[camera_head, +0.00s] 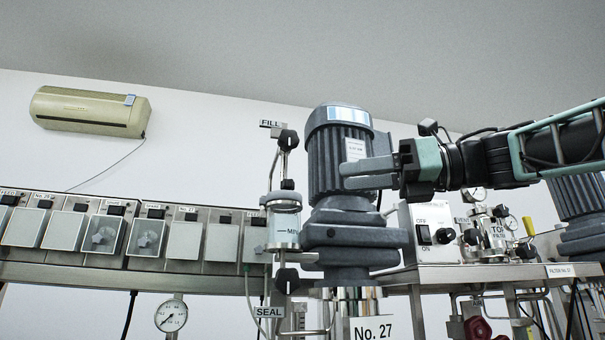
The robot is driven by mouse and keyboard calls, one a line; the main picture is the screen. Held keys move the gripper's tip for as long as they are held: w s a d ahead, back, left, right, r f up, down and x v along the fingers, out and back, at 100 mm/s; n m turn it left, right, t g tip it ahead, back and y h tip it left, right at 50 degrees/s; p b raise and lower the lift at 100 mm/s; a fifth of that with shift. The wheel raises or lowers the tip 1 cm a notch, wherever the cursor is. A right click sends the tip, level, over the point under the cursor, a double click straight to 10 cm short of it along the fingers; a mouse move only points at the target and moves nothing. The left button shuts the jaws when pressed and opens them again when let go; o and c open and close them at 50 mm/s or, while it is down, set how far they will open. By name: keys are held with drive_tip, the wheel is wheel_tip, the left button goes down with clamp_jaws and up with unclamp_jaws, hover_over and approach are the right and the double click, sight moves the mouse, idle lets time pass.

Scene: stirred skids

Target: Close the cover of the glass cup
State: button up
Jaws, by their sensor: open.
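My gripper (346,175) reaches in from the right, its two fingers apart and pointing left in front of the grey motor (330,150). Nothing is between the fingers. A glass cup (285,228) with a "MIN" mark stands to the left of the motor, on the valve line between the "FILL" and "SEAL" labels. A metal cover (282,198) is at its top; I cannot tell whether it is fully shut. The gripper is to the right of the cup and a little higher, apart from it.
A switch box with an OFF/ON knob (424,234) stands right of the motor, and another glass vessel (497,232) is beyond it. A row of control panels (183,240) runs left of the cup. A pressure gauge (171,316) hangs below.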

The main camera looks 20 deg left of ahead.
sight(281, 195)
drive_tip(key=a+p, duration=0.3)
drive_tip(key=a, duration=0.6)
drive_tip(key=shift+s, duration=0.25)
drive_tip(key=shift+a, duration=0.1)
drive_tip(key=shift+c, duration=0.3)
